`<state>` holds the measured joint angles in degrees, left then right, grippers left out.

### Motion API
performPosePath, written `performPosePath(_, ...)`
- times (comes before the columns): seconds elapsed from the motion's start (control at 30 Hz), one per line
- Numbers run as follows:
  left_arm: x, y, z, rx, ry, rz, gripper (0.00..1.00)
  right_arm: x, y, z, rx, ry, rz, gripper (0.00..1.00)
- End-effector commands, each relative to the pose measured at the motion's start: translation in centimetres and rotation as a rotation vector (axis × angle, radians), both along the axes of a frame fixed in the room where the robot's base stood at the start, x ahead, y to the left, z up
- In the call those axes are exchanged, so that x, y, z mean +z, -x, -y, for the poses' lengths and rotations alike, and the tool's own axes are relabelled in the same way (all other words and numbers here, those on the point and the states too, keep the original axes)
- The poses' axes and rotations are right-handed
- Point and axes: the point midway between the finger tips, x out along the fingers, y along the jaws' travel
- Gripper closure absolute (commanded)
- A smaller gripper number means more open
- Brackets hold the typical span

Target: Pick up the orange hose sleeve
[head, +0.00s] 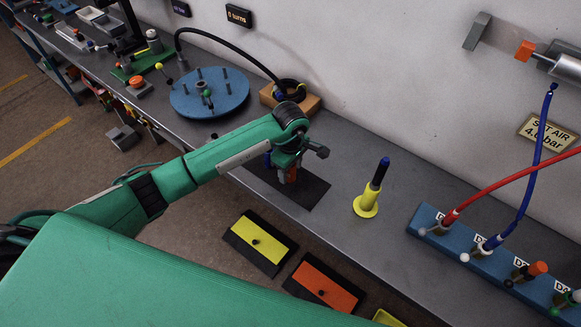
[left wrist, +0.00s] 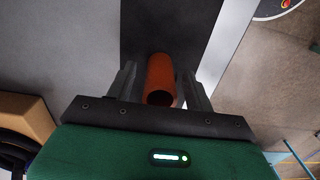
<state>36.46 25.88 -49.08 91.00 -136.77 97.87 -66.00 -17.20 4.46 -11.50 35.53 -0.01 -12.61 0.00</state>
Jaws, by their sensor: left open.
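The orange hose sleeve (left wrist: 161,78) is a hollow tube. In the left wrist view it lies between the two fingers of my left gripper, with its open end facing the camera. The fingers are open on either side of it; I cannot tell whether they touch it. In the head view my left gripper (head: 284,165) points down over a dark mat (head: 309,191) on the bench, and a little of the orange sleeve (head: 292,176) shows at its fingers. The rest of the sleeve is hidden there by the gripper. My right gripper is not in view.
A yellow stand with a dark, blue-tipped post (head: 368,204) stands right of the mat. A blue block (head: 428,219) with red and blue hoses is farther right. A round blue plate (head: 232,95) and a wooden block (head: 308,103) are behind and left. Bare bench lies between.

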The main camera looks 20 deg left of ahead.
Motion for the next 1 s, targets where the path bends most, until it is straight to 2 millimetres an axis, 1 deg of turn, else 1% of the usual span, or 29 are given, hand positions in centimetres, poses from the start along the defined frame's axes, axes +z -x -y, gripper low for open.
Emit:
performPosePath(0.2,-0.1,0.0,0.0,0.0,0.0,0.0,0.47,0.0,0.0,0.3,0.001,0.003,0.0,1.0)
performPosePath(0.27,-0.1,0.0,0.0,0.0,0.0,0.0,0.57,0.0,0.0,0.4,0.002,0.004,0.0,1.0)
performPosePath(0.4,-0.1,0.0,0.0,0.0,0.0,0.0,0.84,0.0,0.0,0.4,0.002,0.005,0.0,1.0)
performPosePath(0.47,-0.1,0.0,0.0,0.0,0.0,0.0,0.95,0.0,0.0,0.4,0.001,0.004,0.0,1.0)
performPosePath(0.8,0.1,0.0,0.0,-0.001,0.0,0.001,0.95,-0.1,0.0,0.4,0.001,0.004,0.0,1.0)
performPosePath(0.93,1.0,-0.1,0.0,-0.002,0.002,0.002,0.95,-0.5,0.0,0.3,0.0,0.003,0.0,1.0)
performPosePath(1.0,1.9,-0.1,0.0,-0.001,0.0,0.004,0.95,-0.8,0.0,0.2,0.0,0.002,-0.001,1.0)
